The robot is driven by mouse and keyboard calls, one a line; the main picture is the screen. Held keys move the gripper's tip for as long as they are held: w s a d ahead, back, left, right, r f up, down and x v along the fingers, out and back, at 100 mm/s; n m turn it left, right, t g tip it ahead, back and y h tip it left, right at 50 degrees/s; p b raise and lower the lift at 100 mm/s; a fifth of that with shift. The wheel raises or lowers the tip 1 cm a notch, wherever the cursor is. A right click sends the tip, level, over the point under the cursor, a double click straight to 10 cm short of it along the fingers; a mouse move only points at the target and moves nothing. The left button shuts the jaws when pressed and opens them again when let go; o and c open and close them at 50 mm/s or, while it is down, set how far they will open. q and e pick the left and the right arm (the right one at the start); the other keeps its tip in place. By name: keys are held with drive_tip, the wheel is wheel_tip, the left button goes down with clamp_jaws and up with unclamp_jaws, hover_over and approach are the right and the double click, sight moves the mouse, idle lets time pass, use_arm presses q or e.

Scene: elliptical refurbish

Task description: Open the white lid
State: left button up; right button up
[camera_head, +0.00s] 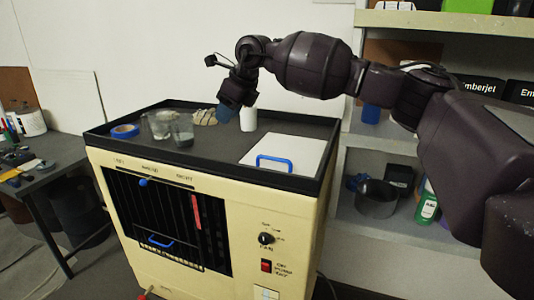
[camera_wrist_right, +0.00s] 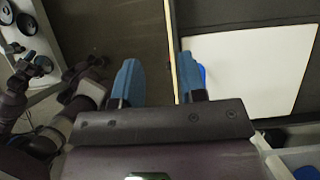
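The white lid (camera_head: 283,152) is a flat panel on the right part of the cabinet's top, with a blue bar handle (camera_head: 274,162) near its front edge. It lies flat and looks closed. In the right wrist view the lid (camera_wrist_right: 250,72) fills the right side, and a bit of its blue handle (camera_wrist_right: 202,74) shows beside a fingertip. My right gripper (camera_head: 228,112) has blue fingertips and points down over the top in the head view. In the right wrist view its fingers (camera_wrist_right: 158,82) are apart with nothing held between them. My left gripper is not seen.
The cabinet's black rim (camera_head: 210,172) surrounds the top. Blue tape (camera_head: 125,131), clear cups (camera_head: 160,124) and a white cylinder (camera_head: 248,118) stand at its back and left. Shelves (camera_head: 400,144) with goods are on the right; a cluttered desk (camera_head: 45,165) is on the left.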

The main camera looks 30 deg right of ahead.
sight(267, 157)
drive_tip(key=s+d+f+g+h, duration=0.3)
drive_tip(key=d+h, duration=0.2)
drive_tip(key=d, duration=0.4)
drive_tip(key=f, duration=0.3)
drive_tip(key=w+f, duration=0.1)
drive_tip(key=f, duration=0.2)
drive_tip(key=d+f, duration=0.1)
drive_tip(key=f, duration=0.3)
drive_tip(key=shift+w+d+f+b, duration=0.1)
drive_tip(key=shift+w+b, duration=0.15)
drive_tip(key=shift+b, duration=0.1)
clamp_jaws()
